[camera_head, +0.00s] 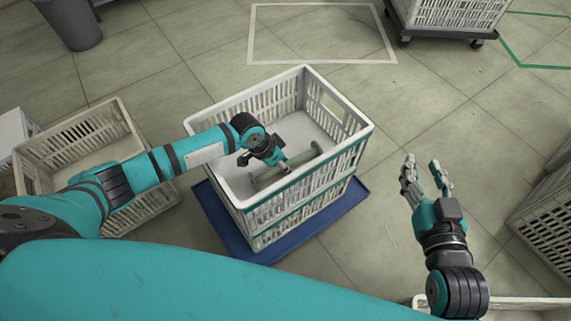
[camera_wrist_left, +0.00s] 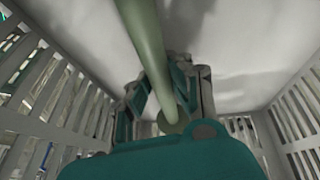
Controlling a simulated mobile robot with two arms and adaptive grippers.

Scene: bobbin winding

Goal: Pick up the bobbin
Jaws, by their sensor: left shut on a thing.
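The bobbin (camera_head: 298,165) is a long green-grey rod with wider ends, inside the white slatted crate (camera_head: 335,160) in the middle. My left gripper (camera_head: 283,163) reaches down into the crate and is shut on the bobbin. In the left wrist view the bobbin (camera_wrist_left: 143,45) runs from the top edge down between the fingers (camera_wrist_left: 165,100), with a round end near the palm. The fingers' exact contact is partly hidden. My right gripper (camera_head: 426,172) is open and empty, above the floor to the right of the crate.
The crate stands on a blue base (camera_head: 222,232). A beige crate (camera_head: 135,155) is at the left, and another crate (camera_head: 545,225) is at the right edge. A crate on a dark dolly (camera_head: 440,38) and a grey bin (camera_head: 72,22) stand behind. Floor between is clear.

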